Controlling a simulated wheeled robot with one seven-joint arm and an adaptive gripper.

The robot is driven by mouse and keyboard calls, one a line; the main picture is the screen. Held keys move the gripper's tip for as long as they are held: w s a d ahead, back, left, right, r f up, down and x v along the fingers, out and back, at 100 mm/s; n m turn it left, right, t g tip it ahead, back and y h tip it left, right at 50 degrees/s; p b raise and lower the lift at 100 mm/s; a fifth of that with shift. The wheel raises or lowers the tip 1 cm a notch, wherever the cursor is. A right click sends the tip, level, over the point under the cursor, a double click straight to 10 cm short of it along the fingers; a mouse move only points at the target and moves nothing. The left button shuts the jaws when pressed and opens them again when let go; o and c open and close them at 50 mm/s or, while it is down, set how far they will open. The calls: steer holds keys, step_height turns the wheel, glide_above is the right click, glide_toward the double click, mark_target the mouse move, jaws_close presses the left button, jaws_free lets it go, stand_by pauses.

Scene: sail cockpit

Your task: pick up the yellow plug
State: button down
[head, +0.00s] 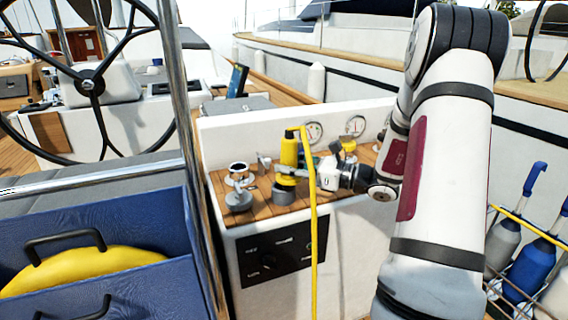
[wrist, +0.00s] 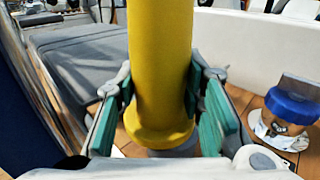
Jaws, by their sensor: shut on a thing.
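The yellow plug (head: 289,153) stands upright over a grey round base (head: 283,194) on the wooden top of the console. A yellow cable (head: 314,225) runs from its top and hangs down the console's front. My gripper (head: 287,171) reaches in from the right and is shut around the plug's lower part. In the wrist view the plug (wrist: 160,65) fills the middle, upright between the green finger pads of my gripper (wrist: 162,112). Its flared lower rim shows; what lies directly beneath is mostly hidden.
A metal fitting with a grey base (head: 238,198) stands left of the plug. Gauges (head: 314,131) are set in the white wall behind. A blue-capped fitting (wrist: 288,105) is at the right in the wrist view. A steel post (head: 188,130) rises left of the console.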

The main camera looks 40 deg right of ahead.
steer(key=s+a+r+p, duration=0.1)
steer(key=s+r+p, duration=0.1)
steer(key=s, duration=0.4)
steer(key=s+a+r+p, duration=0.1)
steer(key=s+r+p, duration=0.1)
steer(key=s, duration=0.5)
steer(key=shift+r+p, duration=0.2)
steer(key=shift+p, duration=0.55)
stand_by(0.6)
